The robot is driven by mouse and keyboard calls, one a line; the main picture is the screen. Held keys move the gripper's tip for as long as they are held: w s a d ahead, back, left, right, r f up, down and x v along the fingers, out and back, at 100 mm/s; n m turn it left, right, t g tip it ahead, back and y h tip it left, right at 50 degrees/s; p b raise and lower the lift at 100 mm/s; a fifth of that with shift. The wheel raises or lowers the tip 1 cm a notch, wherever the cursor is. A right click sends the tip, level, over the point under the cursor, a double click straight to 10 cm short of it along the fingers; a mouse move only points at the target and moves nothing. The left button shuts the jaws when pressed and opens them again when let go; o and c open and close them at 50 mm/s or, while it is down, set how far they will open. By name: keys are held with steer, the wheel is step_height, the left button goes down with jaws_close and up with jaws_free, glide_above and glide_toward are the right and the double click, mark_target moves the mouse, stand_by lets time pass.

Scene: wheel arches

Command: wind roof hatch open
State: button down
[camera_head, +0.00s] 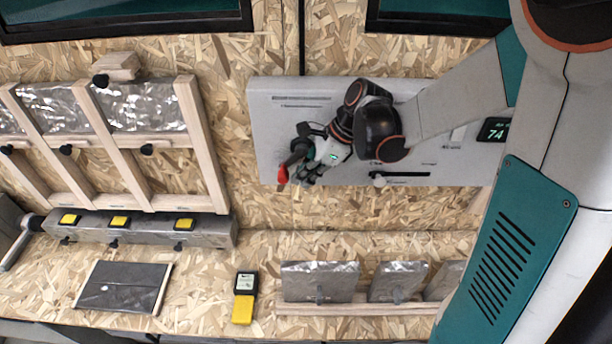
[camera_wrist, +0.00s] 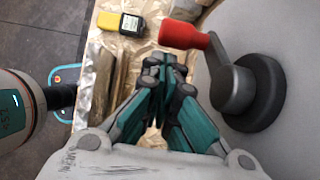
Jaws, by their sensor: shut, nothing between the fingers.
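A winding crank with a dark round hub (camera_wrist: 268,95), a grey arm and a red knob (camera_wrist: 182,35) is mounted on a pale grey panel (camera_head: 268,110). In the head view the red knob (camera_head: 283,174) points down at the panel's left part. My gripper (camera_wrist: 163,66) is shut and empty, its fingers together beside the crank, to the left of the hub and just below the knob in the wrist view. It appears apart from the knob. In the head view my gripper (camera_head: 308,178) sits right of the knob, and my wrist partly covers the panel. I cannot identify the hatch itself.
The panel also carries a slot with a pale knob (camera_head: 378,180) and a small display (camera_head: 494,130). Below are a yellow-and-black meter (camera_head: 244,297), a dark flat pad (camera_head: 123,287) and foil-wrapped blocks (camera_head: 318,281). A wooden frame (camera_head: 187,110) stands left.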

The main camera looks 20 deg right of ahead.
steer(key=y+b, duration=0.1)
steer(key=b, duration=0.1)
steer(key=a+t+y+b, duration=0.1)
steer(key=y+b, duration=0.1)
steer(key=shift+w+a, duration=0.15)
steer(key=shift+w, duration=0.05)
steer(key=shift+a, duration=0.1)
stand_by(0.7)
